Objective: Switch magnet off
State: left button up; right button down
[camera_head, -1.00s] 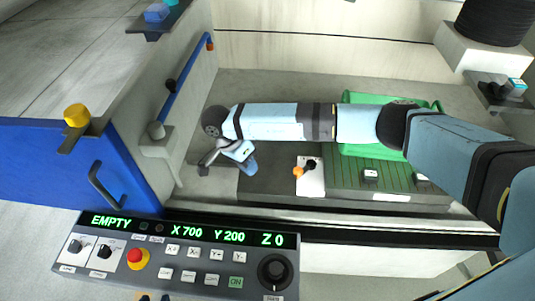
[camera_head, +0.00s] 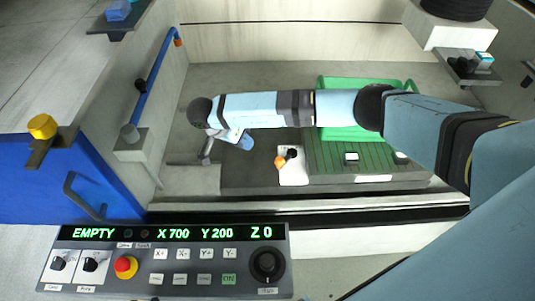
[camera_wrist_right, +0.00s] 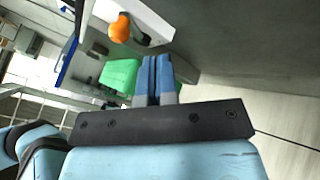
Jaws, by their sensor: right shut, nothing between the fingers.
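A lever with an orange knob (camera_head: 280,161) and a black pivot sits on a white plate (camera_head: 295,178), at the left end of the green ribbed bed (camera_head: 335,172). The lever points down-left from its pivot. My right gripper (camera_head: 246,142) is shut and empty, a short way left of the knob and apart from it. In the wrist view its blue fingers (camera_wrist_right: 158,76) are together, and the orange knob (camera_wrist_right: 119,28) shows up-left of them. My left gripper is not in view.
A green tray (camera_head: 340,133) lies behind the bed, partly covered by my right arm. A control panel (camera_head: 205,285) reading EMPTY, with a red stop button (camera_head: 125,266), stands in front. A blue door (camera_head: 45,180) is at left.

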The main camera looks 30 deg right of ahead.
aim_at(286, 156)
jog(key=x, duration=0.5)
jog(key=shift+s+d+p, duration=0.25)
jog(key=shift+p, duration=0.05)
jog(key=shift+s+d+r+p, duration=0.1)
jog(key=shift+s+d+p, duration=0.2)
jog(key=shift+s, duration=0.2)
jog(key=shift+s+d+p, duration=0.25)
jog(key=shift+s, duration=0.2)
jog(key=shift+s+d, duration=0.3)
jog(key=shift+s, duration=0.2)
